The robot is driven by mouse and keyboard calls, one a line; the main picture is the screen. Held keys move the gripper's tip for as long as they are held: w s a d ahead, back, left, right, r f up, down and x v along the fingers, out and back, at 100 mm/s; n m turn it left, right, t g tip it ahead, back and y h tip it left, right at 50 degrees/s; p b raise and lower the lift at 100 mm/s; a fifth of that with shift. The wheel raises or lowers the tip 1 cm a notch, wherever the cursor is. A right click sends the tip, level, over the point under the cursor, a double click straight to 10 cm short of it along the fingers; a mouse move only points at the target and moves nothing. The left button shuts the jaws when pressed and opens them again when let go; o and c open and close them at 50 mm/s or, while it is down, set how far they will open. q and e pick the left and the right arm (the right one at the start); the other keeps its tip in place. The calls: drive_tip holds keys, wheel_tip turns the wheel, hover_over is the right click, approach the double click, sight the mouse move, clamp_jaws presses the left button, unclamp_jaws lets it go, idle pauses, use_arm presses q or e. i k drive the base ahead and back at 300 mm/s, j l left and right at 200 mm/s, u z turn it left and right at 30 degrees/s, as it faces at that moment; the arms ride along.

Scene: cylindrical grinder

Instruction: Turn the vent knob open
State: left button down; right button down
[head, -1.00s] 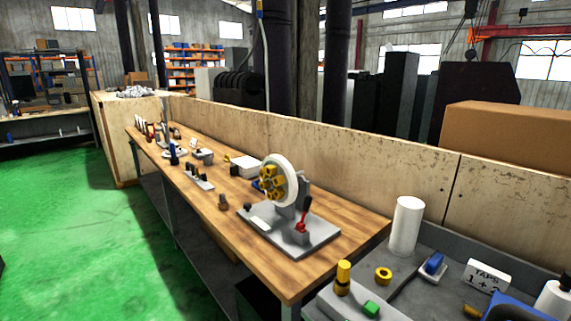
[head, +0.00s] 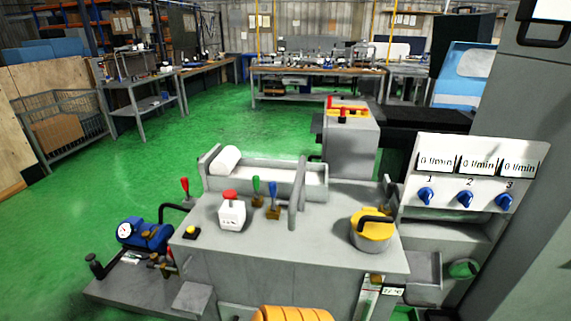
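No knob in view carries a readable vent label, so I cannot tell which one is the vent knob. Three blue knobs, numbered 1 (head: 426,196), 2 (head: 465,199) and 3 (head: 503,202), sit in a row on a white panel (head: 455,179) at the right, each under a "0 l/min" display. A round yellow part with a black handle (head: 373,226) stands on the grey machine top. A blue unit with a round gauge (head: 149,236) is at the lower left, with small brass and black fittings (head: 166,262) beside it. Neither of my grippers is in view.
A ribbed orange part (head: 290,314) shows at the bottom edge. Green floor (head: 215,120) is open behind.

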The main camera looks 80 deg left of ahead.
sight(145, 234)
drive_tip(key=u, duration=4)
drive_tip(key=i+j+z, duration=0.95)
drive_tip(key=i+j, duration=0.15)
drive_tip(key=j, duration=0.2)
drive_tip(key=i+j+z, duration=0.3)
drive_tip(key=j, duration=0.3)
drive_tip(key=i+j+z, duration=0.15)
drive_tip(key=j+z, duration=0.15)
drive_tip(key=j, duration=0.3)
drive_tip(key=i+j+z, duration=0.15)
drive_tip(key=j+z, duration=0.2)
drive_tip(key=j, duration=0.3)
drive_tip(key=j+z, duration=0.3)
drive_tip(key=j, duration=0.4)
drive_tip(key=j+z, duration=0.3)
drive_tip(key=j, duration=0.4)
